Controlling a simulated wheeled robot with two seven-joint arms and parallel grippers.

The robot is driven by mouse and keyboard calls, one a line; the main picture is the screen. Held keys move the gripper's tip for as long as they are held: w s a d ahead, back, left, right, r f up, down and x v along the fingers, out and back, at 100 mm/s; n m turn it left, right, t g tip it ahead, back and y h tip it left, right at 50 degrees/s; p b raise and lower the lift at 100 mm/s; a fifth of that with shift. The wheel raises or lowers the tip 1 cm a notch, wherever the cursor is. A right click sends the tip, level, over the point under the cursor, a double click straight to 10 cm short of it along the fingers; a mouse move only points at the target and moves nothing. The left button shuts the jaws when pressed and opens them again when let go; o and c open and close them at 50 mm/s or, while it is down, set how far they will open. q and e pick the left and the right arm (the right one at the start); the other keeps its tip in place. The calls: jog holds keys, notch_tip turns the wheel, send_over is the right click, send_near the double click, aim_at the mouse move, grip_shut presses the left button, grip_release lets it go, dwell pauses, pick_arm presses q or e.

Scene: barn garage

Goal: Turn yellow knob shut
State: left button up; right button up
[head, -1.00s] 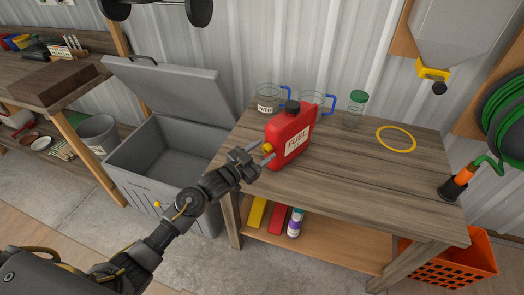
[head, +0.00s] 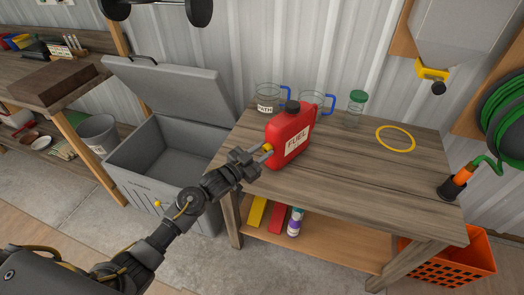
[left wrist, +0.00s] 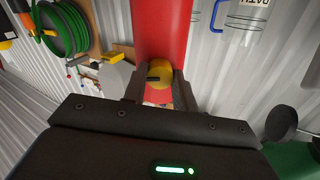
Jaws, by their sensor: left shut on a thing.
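The yellow knob (head: 268,147) sits low on the left side of the red fuel can (head: 290,132), which stands upright on the wooden workbench (head: 350,185). My left gripper (head: 264,152) is shut on the knob, with one finger on each side of it. In the left wrist view the knob (left wrist: 160,73) shows between the two fingers, with the red can (left wrist: 164,30) behind it. A dark slot shows on the knob's face. My right gripper is not in view.
Two glass jugs with blue handles, one here (head: 267,98), stand behind the can. A green-lidded jar (head: 355,108) and a yellow ring (head: 396,138) are to the right. An open grey chest (head: 160,160) stands left of the bench.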

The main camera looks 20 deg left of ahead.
pick_arm(q)
jog(key=n+p, duration=0.3)
jog(key=n, duration=0.1)
jog(key=shift+r, duration=0.2)
jog(key=n+p, duration=0.3)
jog(key=n, duration=0.1)
jog(key=shift+n, duration=0.3)
jog(key=n+p, duration=0.3)
jog(key=n, duration=0.2)
jog(key=shift+f+n+p, duration=0.15)
jog(key=shift+n+p, duration=0.9)
jog(key=shift+n, duration=0.75)
jog(key=o, duration=1)
